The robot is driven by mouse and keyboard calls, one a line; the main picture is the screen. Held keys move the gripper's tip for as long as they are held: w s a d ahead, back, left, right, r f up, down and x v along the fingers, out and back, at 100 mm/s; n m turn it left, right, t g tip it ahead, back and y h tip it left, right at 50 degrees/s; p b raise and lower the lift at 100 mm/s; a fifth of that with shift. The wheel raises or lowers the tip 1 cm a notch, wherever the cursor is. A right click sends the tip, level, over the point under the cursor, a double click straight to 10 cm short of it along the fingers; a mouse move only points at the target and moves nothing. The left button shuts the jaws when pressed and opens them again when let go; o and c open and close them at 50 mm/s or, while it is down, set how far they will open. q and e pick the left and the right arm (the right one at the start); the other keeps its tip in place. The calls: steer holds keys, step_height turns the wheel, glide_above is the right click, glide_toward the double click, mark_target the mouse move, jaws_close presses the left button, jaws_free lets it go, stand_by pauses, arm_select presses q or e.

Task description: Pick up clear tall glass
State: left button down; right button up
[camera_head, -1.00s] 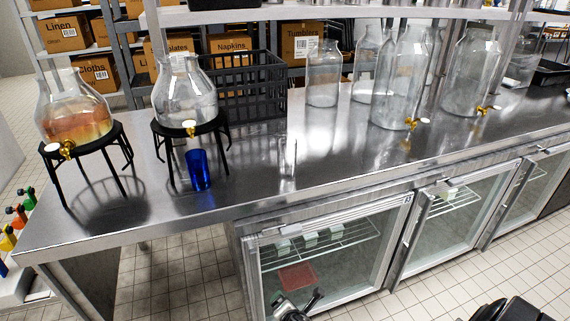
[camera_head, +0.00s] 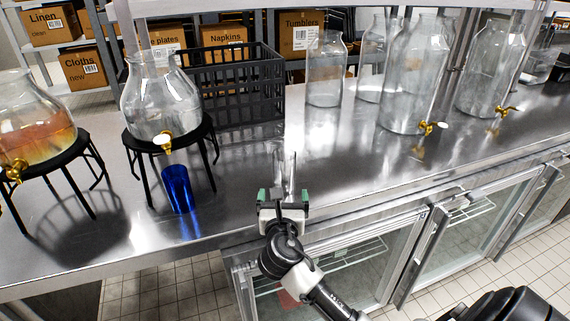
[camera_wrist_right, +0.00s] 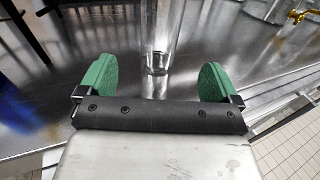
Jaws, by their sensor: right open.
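The clear tall glass (camera_head: 286,168) stands upright on the steel counter, right of a blue glass. It also shows in the right wrist view (camera_wrist_right: 158,45), just beyond the gap between the green fingertips. My right gripper (camera_head: 283,195) is open and empty, at the near side of the clear glass and in line with it; in the right wrist view its green pads (camera_wrist_right: 157,83) are wide apart. Part of the glass's base is hidden behind the gripper in the head view. My left gripper is not in view.
The blue glass (camera_head: 178,189) stands under the spigot of an empty dispenser (camera_head: 160,100) on a black stand. A dispenser with orange liquid (camera_head: 38,135) is at the left. A black crate (camera_head: 238,90) and several large clear jars (camera_head: 410,80) stand behind. The counter (camera_head: 340,165) right of the glass is clear.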

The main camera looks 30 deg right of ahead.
mark_target(284, 175)
steer(key=shift+w+d+r, duration=0.3)
steer(key=shift+w+d, duration=0.25)
steer(key=shift+w, duration=0.25)
steer(key=x, duration=0.3)
steer(key=shift+r, duration=0.15)
steer(key=shift+w+d, duration=0.2)
steer(key=shift+w, duration=0.05)
steer(key=x, duration=0.4)
steer(key=shift+w+d+p, duration=0.1)
steer(key=shift+w+p, duration=0.05)
steer(key=shift+p, duration=0.15)
steer(key=shift+w+d, duration=0.3)
steer(key=shift+w, duration=0.15)
steer(key=c, duration=0.9)
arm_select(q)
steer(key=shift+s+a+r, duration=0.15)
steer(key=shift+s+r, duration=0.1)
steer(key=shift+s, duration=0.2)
arm_select(e)
steer(key=shift+c, duration=1.1)
